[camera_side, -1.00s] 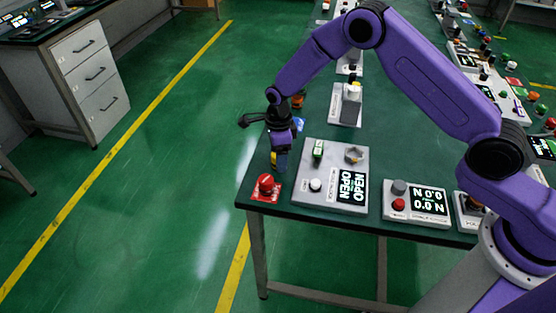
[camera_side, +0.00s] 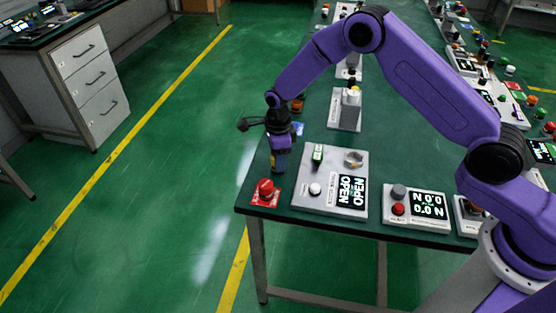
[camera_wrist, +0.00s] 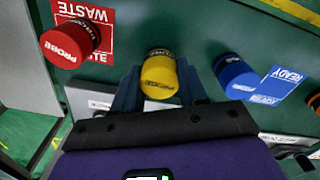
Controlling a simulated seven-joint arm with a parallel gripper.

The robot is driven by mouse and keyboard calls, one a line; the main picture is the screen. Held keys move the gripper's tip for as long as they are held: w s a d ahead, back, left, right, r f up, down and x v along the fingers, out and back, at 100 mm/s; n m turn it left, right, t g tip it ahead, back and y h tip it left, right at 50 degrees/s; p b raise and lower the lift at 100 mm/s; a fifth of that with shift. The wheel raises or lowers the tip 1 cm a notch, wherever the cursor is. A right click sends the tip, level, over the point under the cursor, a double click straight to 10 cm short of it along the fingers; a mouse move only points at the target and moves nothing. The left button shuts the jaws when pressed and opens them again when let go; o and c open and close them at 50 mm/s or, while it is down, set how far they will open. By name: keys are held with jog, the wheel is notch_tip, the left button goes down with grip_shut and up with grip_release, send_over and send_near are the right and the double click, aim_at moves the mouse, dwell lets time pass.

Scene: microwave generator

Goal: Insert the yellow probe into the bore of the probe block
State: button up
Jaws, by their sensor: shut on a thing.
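The yellow probe (camera_wrist: 159,75) is a short cylinder with a dark band, held between the two fingers of my gripper (camera_wrist: 158,88) in the wrist view. In the side view my gripper (camera_side: 279,158) points down at the table's left edge, behind the red probe. The probe is hardly visible there. A grey block (camera_side: 350,104) stands on a pale base farther back and to the right; it may be the probe block, but I cannot make out a bore.
A red probe (camera_wrist: 70,42) is on a red WASTE card (camera_wrist: 97,14). A blue probe (camera_wrist: 236,76) is beside a blue READY card (camera_wrist: 275,86). A panel reading OPEN (camera_side: 330,200) is right of my gripper.

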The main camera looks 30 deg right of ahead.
notch_tip(320, 180, up, 2)
jog(key=shift+r, duration=0.2)
jog(key=s+d+r, duration=0.5)
jog(key=s+r, duration=0.5)
jog(key=s, duration=0.3)
send_over(354, 161)
jog(key=shift+n, duration=0.3)
notch_tip(354, 161, down, 6)
jog(key=shift+f, duration=2.45)
jog(key=shift+f, duration=0.3)
